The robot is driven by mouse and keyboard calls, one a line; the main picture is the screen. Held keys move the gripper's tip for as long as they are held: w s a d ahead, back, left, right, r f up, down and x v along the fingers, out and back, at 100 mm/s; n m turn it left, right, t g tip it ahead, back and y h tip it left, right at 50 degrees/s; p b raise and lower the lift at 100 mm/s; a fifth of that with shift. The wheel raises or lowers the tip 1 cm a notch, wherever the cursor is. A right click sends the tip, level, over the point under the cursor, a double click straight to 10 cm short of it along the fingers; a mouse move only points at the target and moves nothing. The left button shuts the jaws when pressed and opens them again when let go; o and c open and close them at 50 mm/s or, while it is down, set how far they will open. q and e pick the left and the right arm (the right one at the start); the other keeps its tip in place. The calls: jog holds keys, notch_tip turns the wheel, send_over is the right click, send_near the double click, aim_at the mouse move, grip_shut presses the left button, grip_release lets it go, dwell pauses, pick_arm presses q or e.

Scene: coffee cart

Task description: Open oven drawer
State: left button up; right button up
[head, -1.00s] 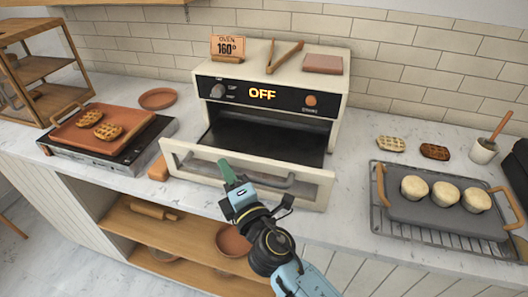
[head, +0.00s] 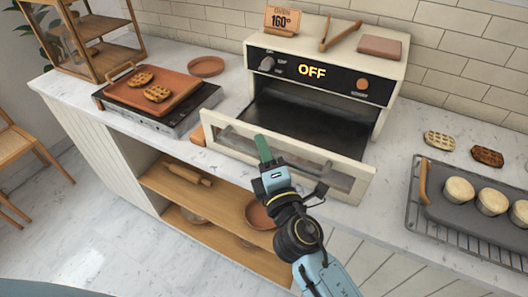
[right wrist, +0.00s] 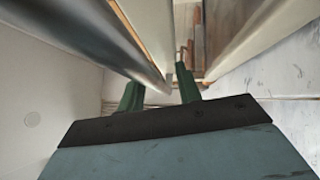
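The oven drawer (head: 345,182) with its cream, glass-panelled front stands pulled out from the cream oven (head: 400,60), and the dark oven interior shows behind it. Its grey handle (head: 318,192) runs along the front, partly hidden by my right gripper (head: 264,148). In the right wrist view the two green fingers (right wrist: 160,92) stand apart on either side of a dark bar, which appears to be the handle (right wrist: 130,45); the contact is partly hidden. My left gripper is not in view.
A hot plate with an orange tray (head: 150,92) of waffles stands left of the oven. A grey tray (head: 450,215) with muffins lies on a rack at the right. Open shelves (head: 205,195) hold a rolling pin and bowls below the counter.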

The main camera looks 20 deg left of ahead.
jog(key=b+v, duration=0.1)
jog(key=v, duration=1.2)
jog(key=shift+s+d, duration=0.1)
jog(key=shift+d, duration=0.05)
jog(key=d+f+m+g+h, duration=0.2)
jog(key=d+f+m, duration=0.2)
jog(key=f, duration=0.7)
jog(key=s+d+f+m+g+h, duration=0.1)
jog(key=d+f+m+g+h, duration=0.3)
jog(key=f, duration=0.7)
jog(key=d+f+m+h, duration=0.1)
jog(key=d+f+m, duration=0.3)
jog(key=f, duration=0.8)
jog(key=s+d+f+m+g+h, duration=0.3)
jog(key=s+d+f+m+g, duration=0.15)
jog(key=s+d+f, duration=0.75)
jog(key=s+d+f+m+g, duration=0.2)
jog(key=s+d+f+m, duration=0.1)
jog(key=s, duration=0.5)
jog(key=s+d+f+m+g+h, duration=0.1)
jog(key=s+d+f+m+g, duration=0.1)
jog(key=s, duration=0.7)
notch_tip(320, 180, down, 3)
jog(key=d+m, duration=0.1)
jog(key=m, duration=0.1)
jog(key=shift+s+m+g, duration=0.25)
jog(key=shift+m+g, duration=0.1)
